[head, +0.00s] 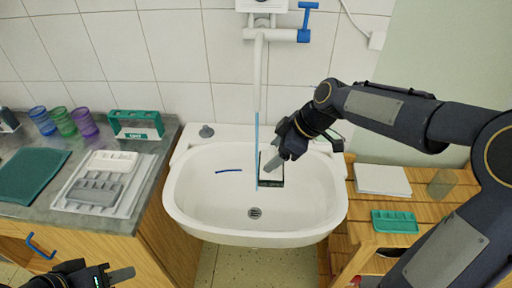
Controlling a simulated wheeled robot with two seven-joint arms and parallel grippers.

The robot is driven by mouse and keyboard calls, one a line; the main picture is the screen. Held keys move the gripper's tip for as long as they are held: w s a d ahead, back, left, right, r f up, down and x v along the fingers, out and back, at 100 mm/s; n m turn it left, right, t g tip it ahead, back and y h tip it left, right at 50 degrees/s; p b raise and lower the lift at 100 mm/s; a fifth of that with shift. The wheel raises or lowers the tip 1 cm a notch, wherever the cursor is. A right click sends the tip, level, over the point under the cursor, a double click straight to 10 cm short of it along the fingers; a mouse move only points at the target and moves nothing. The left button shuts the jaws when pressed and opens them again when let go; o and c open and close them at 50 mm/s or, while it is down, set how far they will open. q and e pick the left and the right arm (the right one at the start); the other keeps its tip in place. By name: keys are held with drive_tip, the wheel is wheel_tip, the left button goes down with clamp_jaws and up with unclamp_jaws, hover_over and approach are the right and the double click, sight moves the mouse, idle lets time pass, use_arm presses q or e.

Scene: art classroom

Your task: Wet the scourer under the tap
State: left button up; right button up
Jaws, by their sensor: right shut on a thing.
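The white tap (258,75) hangs over the white sink (190,195), and a thin blue stream of water (257,135) falls from it into the basin. My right gripper (272,160) is over the basin just right of the stream, shut on the scourer (272,184). The scourer shows as a dark-edged rectangular piece, partly hidden by the fingers. Its left edge is at the stream, and I cannot tell for sure whether they touch. My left gripper (115,275) is low at the left, below the counter, away from the sink; its finger gap is unclear.
A blue tap lever (305,22) is at the top. The left counter holds coloured cups (65,122) and a tray (135,182). A wooden slatted bench (352,215) stands right.

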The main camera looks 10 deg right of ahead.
drive_tip(key=shift+s+r, duration=0.1)
drive_tip(key=s+d+r, duration=0.1)
drive_tip(key=s+r, duration=0.3)
drive_tip(key=shift+s+d+p, duration=0.3)
drive_tip(key=shift+p, duration=0.15)
idle(0.4)
